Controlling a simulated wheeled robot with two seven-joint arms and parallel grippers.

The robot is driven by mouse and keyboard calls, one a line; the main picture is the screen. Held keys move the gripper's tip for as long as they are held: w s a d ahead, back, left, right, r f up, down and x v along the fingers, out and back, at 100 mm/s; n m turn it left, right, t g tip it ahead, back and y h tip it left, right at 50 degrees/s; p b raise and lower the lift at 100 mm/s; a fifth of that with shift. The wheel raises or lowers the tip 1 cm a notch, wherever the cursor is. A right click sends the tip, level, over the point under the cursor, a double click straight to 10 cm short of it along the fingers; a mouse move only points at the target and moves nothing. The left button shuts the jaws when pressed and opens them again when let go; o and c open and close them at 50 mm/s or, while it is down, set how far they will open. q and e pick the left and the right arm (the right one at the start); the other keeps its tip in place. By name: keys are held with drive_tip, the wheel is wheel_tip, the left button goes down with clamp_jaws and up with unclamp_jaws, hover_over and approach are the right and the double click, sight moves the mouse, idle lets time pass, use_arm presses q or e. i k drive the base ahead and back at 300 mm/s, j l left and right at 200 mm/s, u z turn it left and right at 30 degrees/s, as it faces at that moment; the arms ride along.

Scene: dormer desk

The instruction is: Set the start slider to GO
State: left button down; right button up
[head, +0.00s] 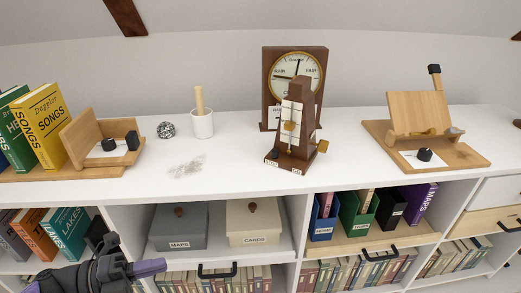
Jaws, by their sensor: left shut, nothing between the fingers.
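A dark brown metronome (306,115) stands upright on the white top, with a pale face, a brass weight and a brass key on its right side. Its base front (285,165) carries small white labels at the left and right, too small to read surely. A small dark piece near the left label may be the start slider; its setting cannot be told. My left gripper (150,268), with purple fingers, is shut and empty at the lower left, in front of the shelves and well away from the metronome. My right gripper is not in view.
A barometer-like dial (297,66) stands close behind the metronome. A white cup with a wooden stick (202,123) and a wire ball (166,130) stand left. Wooden stands (420,115) are at right and left (85,130), beside books (41,125).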

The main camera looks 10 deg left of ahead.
sight(275, 152)
drive_tip(key=i, duration=1)
